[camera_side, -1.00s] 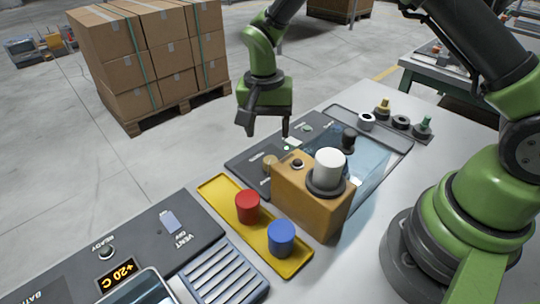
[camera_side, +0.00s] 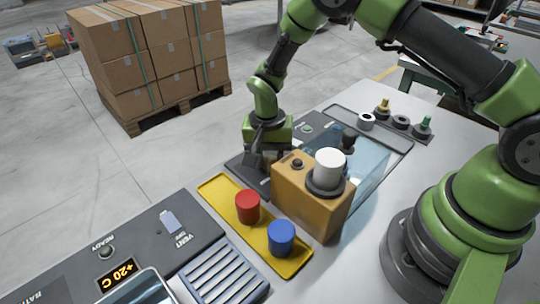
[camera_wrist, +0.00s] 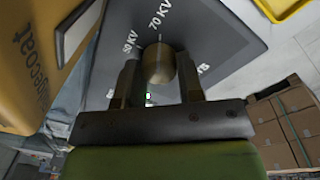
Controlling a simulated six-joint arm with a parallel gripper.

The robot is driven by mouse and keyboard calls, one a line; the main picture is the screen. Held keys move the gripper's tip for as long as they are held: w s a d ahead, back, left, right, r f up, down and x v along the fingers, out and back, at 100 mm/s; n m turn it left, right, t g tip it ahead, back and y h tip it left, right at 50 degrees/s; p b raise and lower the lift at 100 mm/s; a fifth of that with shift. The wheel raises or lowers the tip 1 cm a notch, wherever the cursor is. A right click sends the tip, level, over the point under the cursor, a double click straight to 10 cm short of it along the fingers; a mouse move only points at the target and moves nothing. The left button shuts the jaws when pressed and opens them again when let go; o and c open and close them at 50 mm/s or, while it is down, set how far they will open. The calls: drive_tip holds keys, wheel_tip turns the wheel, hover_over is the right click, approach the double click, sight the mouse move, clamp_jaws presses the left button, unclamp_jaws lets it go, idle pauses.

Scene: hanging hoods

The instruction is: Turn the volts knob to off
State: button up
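The volts knob (camera_wrist: 158,62) is a tan, rounded knob on a dark grey panel (camera_wrist: 215,30). White marks reading 50 KV and 70 KV show around it in the wrist view, and another label is partly covered. My gripper (camera_wrist: 158,72) is low over the panel, with one finger on each side of the knob. The fingers look open, with a narrow gap to the knob on both sides. In the side view my gripper (camera_side: 266,158) hides the knob, and its fingertips are partly hidden by the orange box.
The orange box (camera_side: 310,205) with a white cylinder (camera_side: 330,165) on top stands close beside my gripper. A yellow tray (camera_side: 215,188) holds a red cap (camera_side: 247,207) and a blue cap (camera_side: 281,238). A clear bluish cover (camera_side: 373,160) lies behind the box.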

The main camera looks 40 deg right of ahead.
sight(267, 159)
drive_tip(key=shift+c, duration=0.8)
drive_tip(key=shift+n, duration=0.8)
drive_tip(key=o, duration=0.9)
drive_tip(key=r, duration=1)
drive_tip(key=shift+w+a, duration=0.15)
drive_tip(key=shift+a, duration=0.05)
drive_tip(key=shift+o, duration=0.2)
